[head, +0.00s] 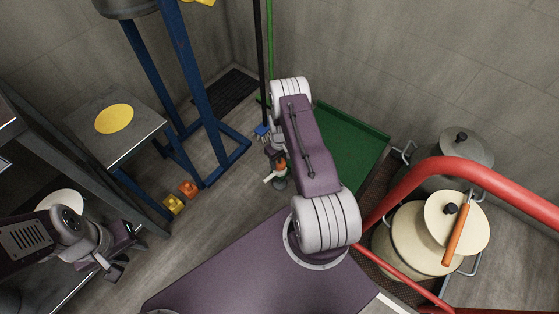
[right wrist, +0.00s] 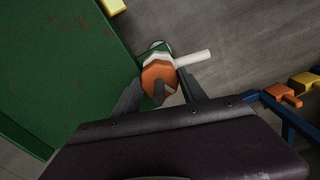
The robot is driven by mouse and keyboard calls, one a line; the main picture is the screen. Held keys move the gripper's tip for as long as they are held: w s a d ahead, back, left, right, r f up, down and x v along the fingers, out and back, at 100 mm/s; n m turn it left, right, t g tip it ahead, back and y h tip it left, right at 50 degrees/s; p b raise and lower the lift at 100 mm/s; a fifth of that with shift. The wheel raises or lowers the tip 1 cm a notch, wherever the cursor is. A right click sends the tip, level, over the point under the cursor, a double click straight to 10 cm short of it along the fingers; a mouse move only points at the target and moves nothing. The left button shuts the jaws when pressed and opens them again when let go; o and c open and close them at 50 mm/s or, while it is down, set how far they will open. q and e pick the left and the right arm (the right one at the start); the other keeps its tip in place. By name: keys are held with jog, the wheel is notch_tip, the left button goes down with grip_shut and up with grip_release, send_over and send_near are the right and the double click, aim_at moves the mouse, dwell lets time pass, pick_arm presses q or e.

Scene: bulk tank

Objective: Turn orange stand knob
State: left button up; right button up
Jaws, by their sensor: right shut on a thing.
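The orange stand knob (right wrist: 160,78) sits between the fingers of my right gripper (right wrist: 160,92) in the right wrist view. A white bar (right wrist: 193,58) sticks out beside it. In the head view the orange knob (head: 281,168) shows small beside the purple arm, with my right gripper (head: 276,155) at it, partly hidden. The right gripper is shut on the knob. My left gripper (head: 118,256) is at the lower left, away from the knob; its fingers look apart and empty.
A green tray-like surface (head: 350,150) lies right of the knob. A blue frame (head: 192,75) and a table with a yellow disc (head: 114,118) stand left. Orange (head: 188,188) and yellow (head: 173,205) blocks are near the frame. Red rail (head: 470,172) and lidded pots (head: 415,240) stand right.

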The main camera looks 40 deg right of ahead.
aim_at(279, 162)
jog(key=m+p, duration=0.1)
jog(key=m, duration=1)
jog(key=shift+m+p, duration=0.3)
dwell(0.5)
jog(key=o, duration=1.4)
jog(key=shift+c, duration=0.2)
notch_tip(279, 162, up, 9)
jog(key=p, duration=0.5)
jog(key=shift+a, duration=0.15)
